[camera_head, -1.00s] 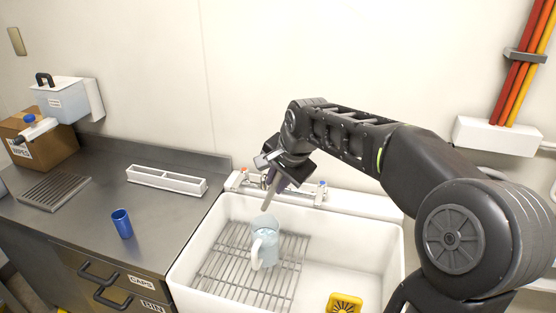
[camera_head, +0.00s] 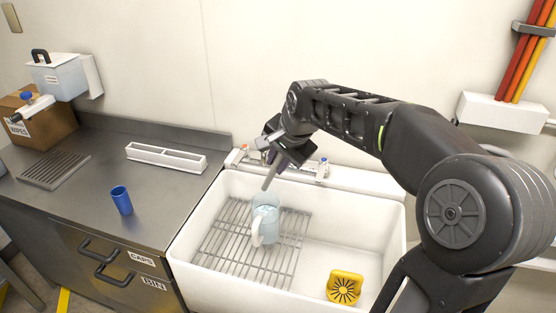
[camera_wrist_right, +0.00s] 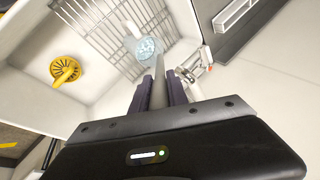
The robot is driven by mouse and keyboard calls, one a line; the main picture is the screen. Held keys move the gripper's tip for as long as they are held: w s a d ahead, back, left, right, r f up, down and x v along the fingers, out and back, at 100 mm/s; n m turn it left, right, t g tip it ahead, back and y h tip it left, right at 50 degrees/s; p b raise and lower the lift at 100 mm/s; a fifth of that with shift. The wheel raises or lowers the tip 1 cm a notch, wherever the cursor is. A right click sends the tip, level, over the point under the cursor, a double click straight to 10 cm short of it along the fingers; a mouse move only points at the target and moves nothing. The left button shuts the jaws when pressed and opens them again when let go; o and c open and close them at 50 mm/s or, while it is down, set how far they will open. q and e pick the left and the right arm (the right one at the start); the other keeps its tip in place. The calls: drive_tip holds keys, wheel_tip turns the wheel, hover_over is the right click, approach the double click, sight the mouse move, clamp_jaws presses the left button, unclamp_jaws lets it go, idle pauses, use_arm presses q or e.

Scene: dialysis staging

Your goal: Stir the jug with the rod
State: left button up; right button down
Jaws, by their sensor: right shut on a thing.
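A light blue, see-through jug (camera_head: 266,222) with a white handle stands upright on the wire rack (camera_head: 225,248) in the sink. My right gripper (camera_head: 277,163) is above the sink, just behind and above the jug. It is shut on a grey rod (camera_head: 268,181), which slants down towards the jug's mouth; its lower tip appears to be above the rim. In the right wrist view the rod (camera_wrist_right: 159,88) is between the two purple fingers, and the jug (camera_wrist_right: 147,48) shows past it. My left gripper is not in view.
The white sink (camera_head: 335,210) holds a yellow drain piece (camera_head: 344,287) at its front right. A tap (camera_head: 255,157) is at the back. On the counter are a blue cup (camera_head: 121,200), a white divided tray (camera_head: 166,158) and a cardboard box (camera_head: 40,122).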

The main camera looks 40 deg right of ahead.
wheel_tip(320, 180, down, 15)
drive_tip(key=b, duration=1.1)
drive_tip(key=shift+b, duration=0.35)
drive_tip(key=shift+s+d, duration=0.1)
drive_tip(key=shift+s, duration=0.05)
